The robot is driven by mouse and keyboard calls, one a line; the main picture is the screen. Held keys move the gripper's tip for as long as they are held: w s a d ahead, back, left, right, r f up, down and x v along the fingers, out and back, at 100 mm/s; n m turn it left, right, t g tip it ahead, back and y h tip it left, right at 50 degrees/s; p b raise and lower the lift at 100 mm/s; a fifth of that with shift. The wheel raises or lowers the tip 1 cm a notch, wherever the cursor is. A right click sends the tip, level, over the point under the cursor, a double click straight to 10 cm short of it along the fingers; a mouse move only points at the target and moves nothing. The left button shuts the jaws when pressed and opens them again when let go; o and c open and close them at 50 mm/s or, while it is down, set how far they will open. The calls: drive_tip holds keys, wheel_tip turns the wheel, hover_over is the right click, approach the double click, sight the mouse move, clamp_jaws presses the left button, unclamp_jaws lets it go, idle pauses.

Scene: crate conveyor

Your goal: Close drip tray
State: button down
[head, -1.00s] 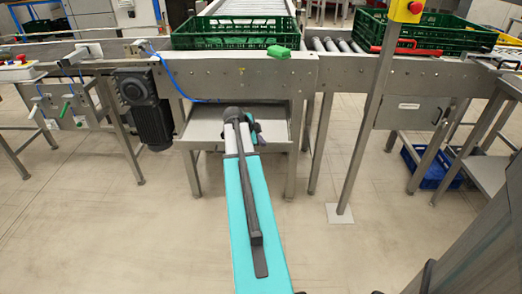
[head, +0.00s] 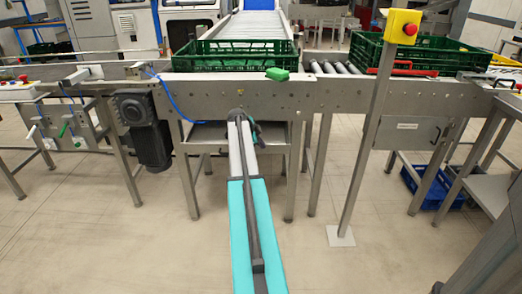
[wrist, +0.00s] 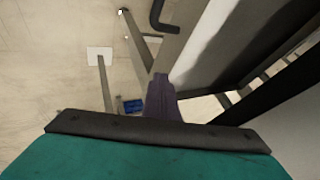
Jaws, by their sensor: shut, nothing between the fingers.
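The drip tray (head: 207,134) is a flat grey metal tray under the conveyor's front beam, between two legs. A narrow strip of it shows below the beam, on both sides of my arm. In the wrist view my gripper (wrist: 160,98) shows as a dark shape above the teal arm cover, shut and empty. I cannot tell whether it touches the tray.
A post with a red emergency button (head: 410,29) stands right of the tray. A black motor (head: 152,145) hangs left of it. A blue crate (head: 430,190) is on the floor.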

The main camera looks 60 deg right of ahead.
drive_tip(key=shift+w+d, duration=0.5)
drive_tip(key=shift+d, duration=0.25)
drive_tip(key=shift+a, duration=0.15)
drive_tip(key=shift+s+a, duration=0.45)
drive_tip(key=shift+a, duration=0.3)
drive_tip(key=s+a+v, duration=0.1)
drive_tip(key=v, duration=1)
drive_tip(key=shift+s+f, duration=0.2)
drive_tip(key=shift+f, duration=0.15)
